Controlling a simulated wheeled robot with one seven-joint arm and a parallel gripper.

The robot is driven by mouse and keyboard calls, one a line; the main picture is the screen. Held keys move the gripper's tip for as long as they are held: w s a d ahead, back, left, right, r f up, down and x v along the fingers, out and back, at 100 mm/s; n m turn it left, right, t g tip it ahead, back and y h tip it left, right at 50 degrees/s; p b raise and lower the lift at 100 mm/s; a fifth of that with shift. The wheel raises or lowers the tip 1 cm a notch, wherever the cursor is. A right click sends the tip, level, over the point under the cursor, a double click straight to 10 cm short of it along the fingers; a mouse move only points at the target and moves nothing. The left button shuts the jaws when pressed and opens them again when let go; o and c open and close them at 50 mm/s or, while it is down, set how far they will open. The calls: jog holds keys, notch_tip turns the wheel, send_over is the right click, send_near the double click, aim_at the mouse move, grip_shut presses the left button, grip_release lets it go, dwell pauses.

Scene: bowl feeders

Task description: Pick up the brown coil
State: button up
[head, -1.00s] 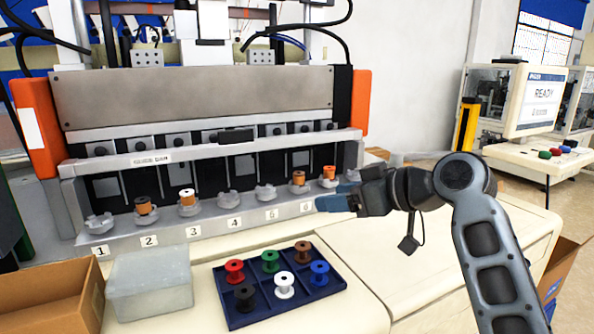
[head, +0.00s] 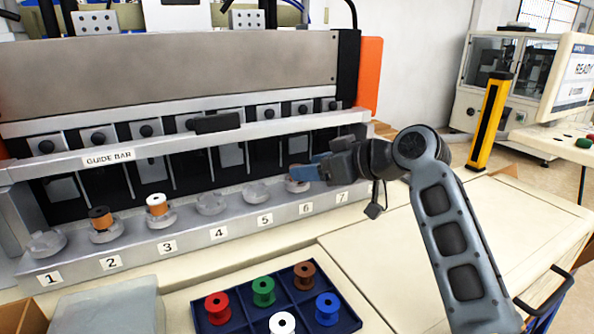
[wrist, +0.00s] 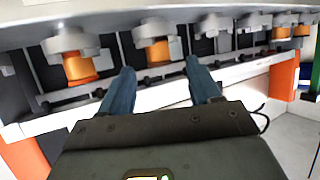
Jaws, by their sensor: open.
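A brown coil (head: 304,275) stands upright in the back right compartment of the dark blue tray (head: 354,322). My gripper (head: 308,172) is away from the tray, up at the machine's front by holders 6 and 7. It hides most of what sits there. In the wrist view, my gripper (wrist: 160,68) is open, with blue fingers apart and nothing between the tips. An orange-brown coil on a holder (wrist: 158,52) shows beyond the gap between them. A brighter orange coil (wrist: 78,65) is left of the fingers.
Red (head: 217,307), green (head: 263,291), blue (head: 327,308) and white (head: 282,322) coils share the tray. Copper coils stand on holder 2 (head: 101,221) and holder 3 (head: 157,207). The guide bar (head: 150,148) runs above the holders. The right tabletop (head: 450,230) is mostly clear.

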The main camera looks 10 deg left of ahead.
jog(key=shift+x, duration=1.55)
jog(key=c, duration=1.1)
